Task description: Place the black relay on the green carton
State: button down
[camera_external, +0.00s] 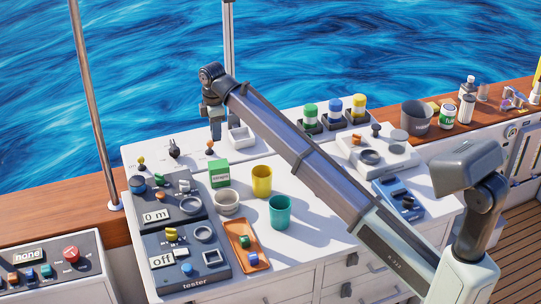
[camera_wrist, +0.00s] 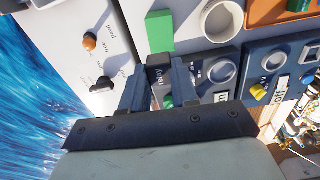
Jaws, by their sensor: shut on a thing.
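My gripper (camera_external: 215,128) hangs above the back left of the white counter, behind the green carton. In the wrist view my gripper (camera_wrist: 159,88) is shut on the black relay (camera_wrist: 158,64), a dark block with pale lettering on one side. The relay cannot be told apart from the fingers in the external view.
A yellow cup (camera_external: 261,181), a white bowl (camera_external: 226,203) and a teal cup (camera_external: 280,212) stand near the carton. Dark tester panels (camera_external: 166,208) with knobs lie to the left. An orange tray (camera_external: 242,244) holds small blocks. Small toggles (camera_external: 174,148) rise from the back panel.

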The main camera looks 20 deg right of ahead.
jog(key=shift+f+n, duration=0.15)
jog(key=shift+n, duration=0.15)
jog(key=shift+s+f, duration=0.1)
jog(key=shift+f, duration=0.3)
send_near(218, 164)
notch_tip(218, 164, down, 5)
jog(key=shift+f, duration=0.15)
jog(key=shift+f, duration=0.15)
jog(key=c, duration=0.9)
grip_release()
jog(key=shift+o, duration=0.2)
notch_tip(218, 164, up, 12)
jog(key=shift+r, duration=0.2)
